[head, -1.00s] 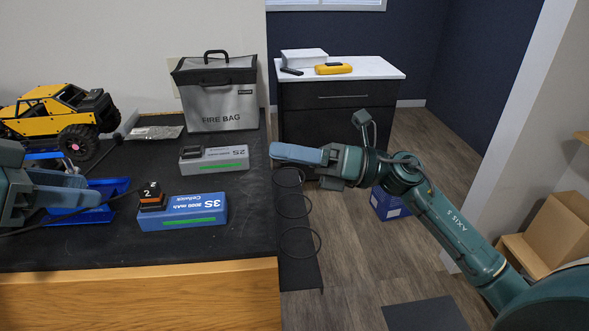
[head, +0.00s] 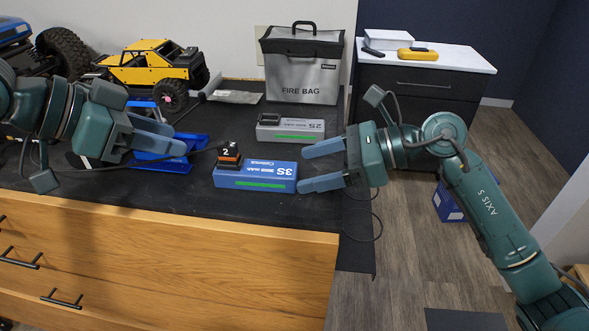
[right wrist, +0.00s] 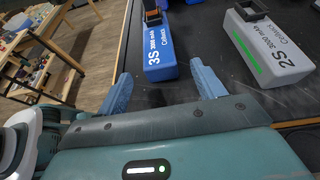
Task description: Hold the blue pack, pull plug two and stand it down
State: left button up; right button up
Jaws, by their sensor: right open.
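The blue pack (head: 255,184), marked 3S, lies on the black mat. In the right wrist view the pack (right wrist: 160,62) shows end-on ahead of my fingers. Plug two (head: 229,156), a black and orange block marked 2, sits on the pack's left end with a cable running left. My right gripper (head: 302,169) is open and empty at the pack's right end, its fingertips apart and roughly in line with the pack's two sides. My left gripper (head: 180,138) is open and empty over the blue tray, left of the plug.
The grey 2S pack (head: 290,136) lies just behind the blue pack. The fire bag (head: 303,80) stands behind it. The blue tray (head: 165,160) and yellow crawler (head: 150,68) are at left. The bench's right edge is beneath my right gripper.

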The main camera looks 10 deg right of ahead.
aim_at(297, 171)
jog(key=shift+x, duration=2.25)
jog(key=c, duration=1.3)
